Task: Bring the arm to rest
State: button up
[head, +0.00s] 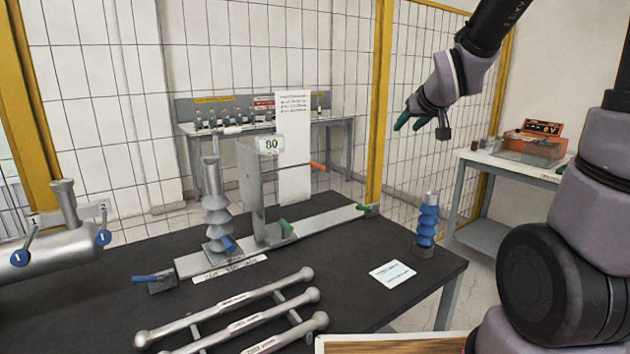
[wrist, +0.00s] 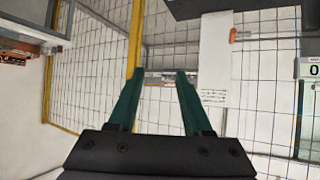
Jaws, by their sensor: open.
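My gripper (head: 411,122) is raised in the air at the upper right of the head view, above the right end of the black table and clear of everything on it. In the wrist view my gripper (wrist: 158,80) shows two green fingers standing apart with nothing between them. My arm comes in from the top right of the head view, and part of it fills the right edge.
The black table (head: 330,255) bears a clamp fixture with a grey ribbed bushing (head: 215,210), a blue bushing (head: 427,222), a white card (head: 392,273), metal rods (head: 240,322) and a tank (head: 60,240). A side table (head: 510,168) carries an orange device (head: 535,140). Mesh fencing stands behind.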

jog(key=s+r+m+g, duration=0.2)
jog(key=s, duration=0.9)
jog(key=s+d+r+m+g+y, duration=0.1)
jog(key=s+r+m+g, duration=0.1)
jog(key=s, duration=1)
jog(key=shift+s+d+r+m, duration=0.15)
jog(key=shift+s+r+m, duration=0.15)
jog(key=shift+r+m, duration=0.35)
